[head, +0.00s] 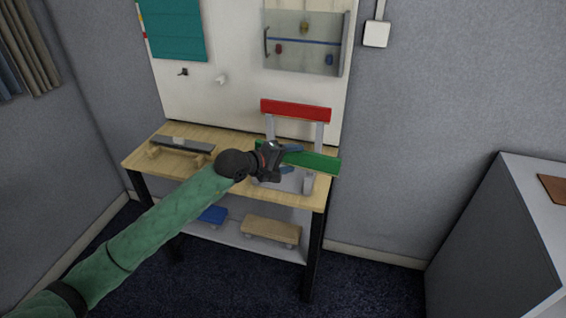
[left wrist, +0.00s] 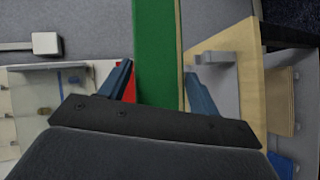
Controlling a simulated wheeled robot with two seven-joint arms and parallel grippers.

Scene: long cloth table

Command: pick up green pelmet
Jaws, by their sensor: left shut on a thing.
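The green pelmet (head: 318,161) is a flat green board in front of a grey stand (head: 295,183) at the right end of the table. My left gripper (head: 291,158) is shut on it, with one blue finger along each long edge. In the left wrist view the green pelmet (left wrist: 156,50) runs upward between the two fingers of my left gripper (left wrist: 158,85). Its near end is hidden behind the gripper body. I cannot tell whether it touches the stand. My right gripper is not in view.
A red board (head: 295,110) sits on top of the stand's posts, behind the green one. A grey bar on wooden blocks (head: 182,145) is at the table's left. The lower shelf (head: 245,241) holds a blue item (head: 213,215) and a wooden piece (head: 271,231). A grey cabinet (head: 490,240) stands at right.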

